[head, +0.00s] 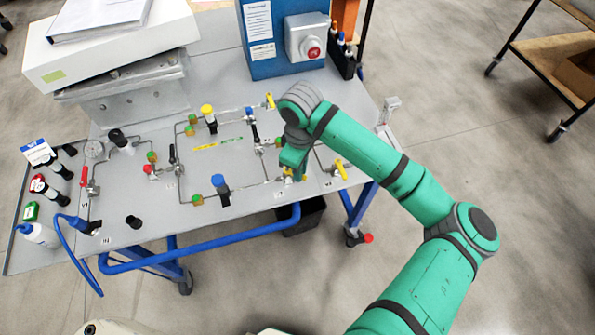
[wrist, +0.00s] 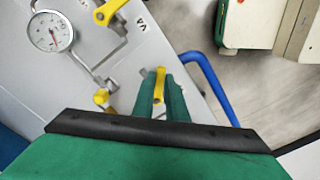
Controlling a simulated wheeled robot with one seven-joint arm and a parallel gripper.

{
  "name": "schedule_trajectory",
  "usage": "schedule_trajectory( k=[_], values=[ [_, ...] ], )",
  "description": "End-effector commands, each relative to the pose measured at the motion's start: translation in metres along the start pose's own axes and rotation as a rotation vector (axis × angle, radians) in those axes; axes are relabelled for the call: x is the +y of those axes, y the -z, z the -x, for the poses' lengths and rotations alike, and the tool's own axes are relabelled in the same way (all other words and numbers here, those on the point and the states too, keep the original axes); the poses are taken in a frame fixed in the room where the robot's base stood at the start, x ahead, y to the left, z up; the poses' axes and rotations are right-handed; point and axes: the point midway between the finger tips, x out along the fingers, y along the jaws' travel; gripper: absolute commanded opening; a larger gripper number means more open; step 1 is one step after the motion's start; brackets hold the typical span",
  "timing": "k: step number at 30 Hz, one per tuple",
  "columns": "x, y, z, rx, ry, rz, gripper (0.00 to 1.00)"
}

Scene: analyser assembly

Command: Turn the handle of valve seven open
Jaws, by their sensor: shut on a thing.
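My gripper (wrist: 161,78) is shut on a yellow valve handle (wrist: 159,88), with one green finger on each side of it in the wrist view. In the head view my gripper (head: 291,171) reaches down to the front right part of the panel, by the label that seems to read V7 (head: 279,194). There my gripper hides most of the handle and the valve body. The handle's exact angle to its pipe is hard to tell.
Another yellow handle (head: 341,169) stands just to the right, by a label like V8. A blue-capped part (head: 219,184) is to the left. A blue box with a red button (head: 313,51) stands behind. A blue rail (head: 205,236) runs along the front edge.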

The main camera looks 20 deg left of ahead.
Motion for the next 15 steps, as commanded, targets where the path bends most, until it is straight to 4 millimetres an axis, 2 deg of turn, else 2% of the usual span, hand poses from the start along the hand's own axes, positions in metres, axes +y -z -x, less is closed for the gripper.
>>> schedule_trajectory(
  k=[15],
  values=[
    [0.02,0.005,0.001,0.004,-0.004,0.472,0.0]
  ],
)
